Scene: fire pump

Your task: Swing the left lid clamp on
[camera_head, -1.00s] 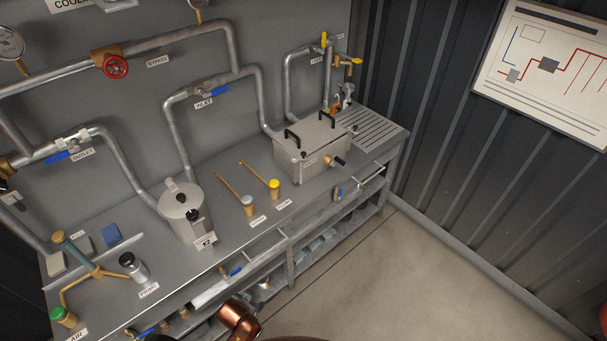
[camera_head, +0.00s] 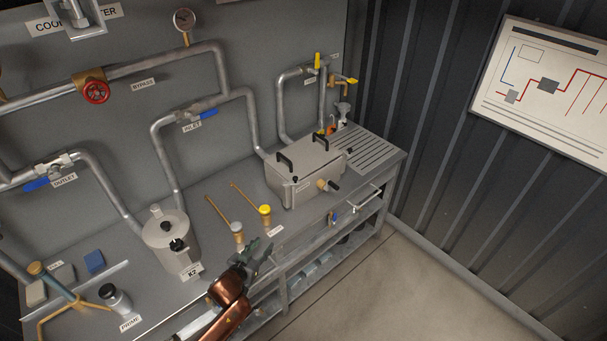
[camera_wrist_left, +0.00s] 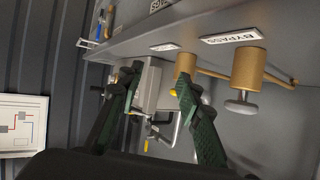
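My left gripper (camera_head: 258,256) is above the bench's front edge, in front of two brass posts. In the left wrist view its two green fingers (camera_wrist_left: 158,76) are apart with nothing held between them. Beyond them is a grey lidded box (camera_wrist_left: 150,88). In the head view this box (camera_head: 303,170) has two black handles on top, a small black knob at its left front and a brass fitting with a black grip in front. The round K2 pot (camera_head: 166,232) also has a lid and a black knob. I cannot tell which part is the left lid clamp. My right gripper is not in view.
A grey-capped brass post (camera_head: 237,232) and a yellow-capped one (camera_head: 265,214) stand between gripper and box. A pull handle (camera_head: 366,199) juts from the bench front. Pipes run along the back wall. The floor (camera_head: 400,285) at right is clear.

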